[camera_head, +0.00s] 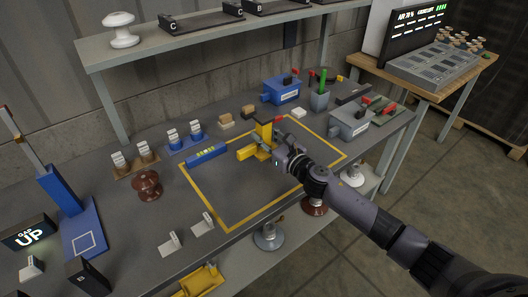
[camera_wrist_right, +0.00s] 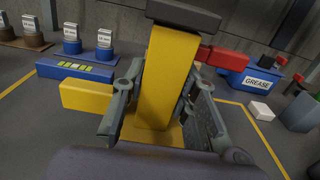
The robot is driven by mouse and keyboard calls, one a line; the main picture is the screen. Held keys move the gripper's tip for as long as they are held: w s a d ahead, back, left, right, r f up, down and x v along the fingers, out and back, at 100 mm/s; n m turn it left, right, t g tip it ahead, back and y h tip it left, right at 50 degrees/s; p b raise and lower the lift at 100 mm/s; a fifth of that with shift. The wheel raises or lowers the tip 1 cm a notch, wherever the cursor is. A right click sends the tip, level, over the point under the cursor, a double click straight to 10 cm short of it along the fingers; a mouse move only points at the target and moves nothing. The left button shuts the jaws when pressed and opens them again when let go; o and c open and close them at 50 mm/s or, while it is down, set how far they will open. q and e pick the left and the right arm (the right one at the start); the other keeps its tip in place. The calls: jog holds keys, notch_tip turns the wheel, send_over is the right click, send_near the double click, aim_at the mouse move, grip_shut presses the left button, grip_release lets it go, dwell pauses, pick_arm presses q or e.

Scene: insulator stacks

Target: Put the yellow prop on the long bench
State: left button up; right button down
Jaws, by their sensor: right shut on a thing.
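In the right wrist view the prop (camera_wrist_right: 165,80) stands between the two fingers of the gripper (camera_wrist_right: 150,110). Whether its foot touches the bench top is hard to tell. My left gripper is not in view.
A blue level (camera_head: 207,155) lies left of the prop. Behind stand a blue grease box (camera_head: 281,90) and a grey cup (camera_head: 319,99). A grey box (camera_head: 349,121) is to the right. A brown insulator (camera_head: 146,185) stands left. The front of the taped square is clear.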

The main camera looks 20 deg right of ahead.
notch_tip(320, 180, down, 4)
jog(key=shift+f+b, duration=0.2)
jog(key=shift+b, duration=0.7)
jog(key=c, duration=1.7)
grip_release()
jog(key=shift+f, duration=0.15)
jog(key=o, duration=0.4)
jog(key=shift+s, duration=0.1)
jog(key=b+v, duration=0.1)
jog(key=v, duration=0.9)
jog(key=shift+s+d, duration=0.15)
jog(key=shift+s, duration=0.15)
jog(key=shift+s+d, duration=0.2)
jog(key=shift+s, duration=0.4)
